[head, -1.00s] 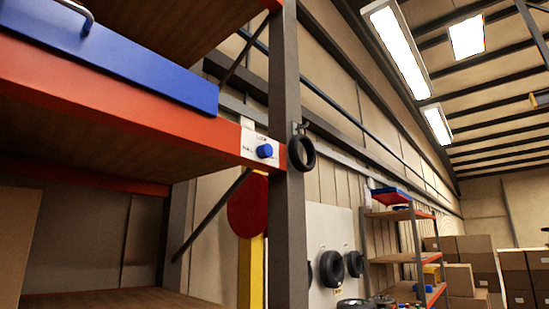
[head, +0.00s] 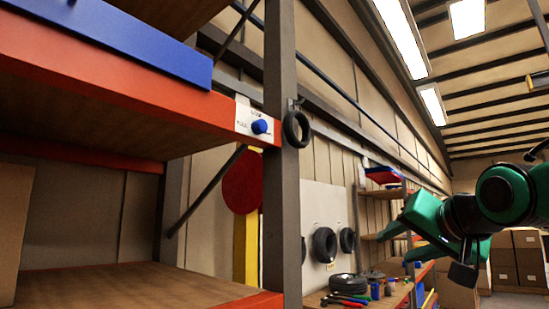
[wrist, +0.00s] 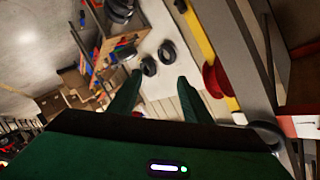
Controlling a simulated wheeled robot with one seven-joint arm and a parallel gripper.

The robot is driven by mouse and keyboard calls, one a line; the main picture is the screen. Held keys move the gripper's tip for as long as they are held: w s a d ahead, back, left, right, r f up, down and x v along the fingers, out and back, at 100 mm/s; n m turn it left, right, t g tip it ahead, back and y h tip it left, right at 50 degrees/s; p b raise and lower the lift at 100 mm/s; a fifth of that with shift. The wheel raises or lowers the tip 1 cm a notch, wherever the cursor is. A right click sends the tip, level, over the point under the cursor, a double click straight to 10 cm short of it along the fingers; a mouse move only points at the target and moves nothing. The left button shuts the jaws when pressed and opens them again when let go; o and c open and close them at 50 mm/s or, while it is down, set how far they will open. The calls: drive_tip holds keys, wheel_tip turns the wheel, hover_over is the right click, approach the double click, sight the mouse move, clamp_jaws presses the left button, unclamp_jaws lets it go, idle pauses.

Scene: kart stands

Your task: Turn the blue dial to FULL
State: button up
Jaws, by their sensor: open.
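The blue dial (head: 260,127) is a small round knob on a white label plate (head: 243,118). The plate sits on the orange shelf beam, left of the grey post. Small lettering shows above and left of the dial, too blurred to read surely. I cannot tell which mark the dial points at. My gripper (head: 394,249) is at the right of the head view, well right of the dial and lower in the picture, apart from it. Its green fingers are spread and empty, also in the wrist view (wrist: 160,78). I cannot make out the dial in the wrist view.
The grey post (head: 286,160) stands between dial and gripper in the head view, with a small black tyre (head: 296,129) hanging on it. A blue drawer front (head: 120,45) is above the beam. A red disc (head: 241,182) is below. Tyres and tools lie on a bench behind.

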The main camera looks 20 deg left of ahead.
drive_tip(key=s+a+r+n+t+y, duration=0.1)
drive_tip(key=s+a+r+y, duration=0.4)
drive_tip(key=a+r, duration=0.65)
drive_tip(key=y, duration=0.4)
approach(263, 126)
drive_tip(key=shift+n, duration=0.4)
drive_tip(key=x, duration=0.8)
drive_tip(key=shift+c, duration=0.4)
